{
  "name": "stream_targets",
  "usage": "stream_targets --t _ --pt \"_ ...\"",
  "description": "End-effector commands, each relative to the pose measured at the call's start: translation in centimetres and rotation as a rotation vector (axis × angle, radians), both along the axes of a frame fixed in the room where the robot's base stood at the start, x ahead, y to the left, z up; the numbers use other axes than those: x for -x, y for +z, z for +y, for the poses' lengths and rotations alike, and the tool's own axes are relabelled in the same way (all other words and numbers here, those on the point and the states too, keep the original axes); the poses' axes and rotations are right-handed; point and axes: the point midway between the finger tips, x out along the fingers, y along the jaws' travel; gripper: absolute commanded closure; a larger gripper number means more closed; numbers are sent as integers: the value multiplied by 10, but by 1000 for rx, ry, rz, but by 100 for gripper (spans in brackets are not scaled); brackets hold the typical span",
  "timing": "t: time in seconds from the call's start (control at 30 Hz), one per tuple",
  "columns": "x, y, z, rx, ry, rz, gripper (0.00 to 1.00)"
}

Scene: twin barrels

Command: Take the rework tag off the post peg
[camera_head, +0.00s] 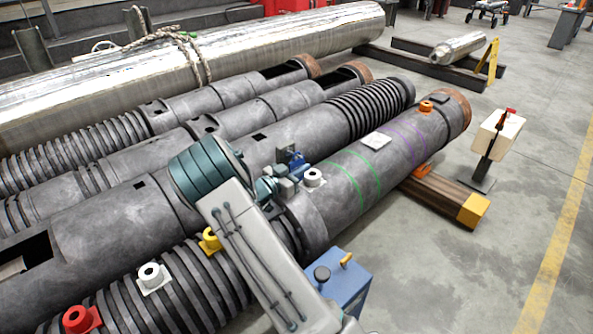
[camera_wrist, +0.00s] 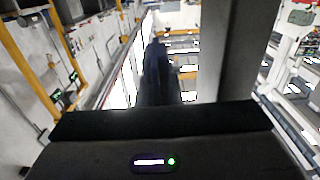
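A short post on a dark base stands on the floor at the right in the head view, bearing a cream box (camera_head: 497,135). A small red piece (camera_head: 510,113) sits at its top right; it may be the rework tag, but it is too small to tell, and I cannot make out a peg. My gripper (camera_head: 297,161) is over the barrels near the middle, well to the left of the post and apart from it. In the wrist view, its dark body fills the bottom and a blurred dark finger shape (camera_wrist: 155,75) points up; neither post nor tag is recognisable there.
Long grey barrels (camera_head: 350,185) lie below my arm, with white, yellow, red and orange fittings on top. A wooden beam (camera_head: 440,195) with a yellow end juts toward the post. A blue box (camera_head: 345,280) stands near my arm. Floor right of the post is clear.

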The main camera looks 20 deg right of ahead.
Motion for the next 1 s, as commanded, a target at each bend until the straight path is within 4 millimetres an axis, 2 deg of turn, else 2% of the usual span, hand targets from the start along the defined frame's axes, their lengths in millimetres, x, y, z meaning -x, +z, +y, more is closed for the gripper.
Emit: stream_targets --t 0.37,1.0 --pt "1 4 0 0 -1 0 100" --pt "23 11 -10 1 -1 1 100"
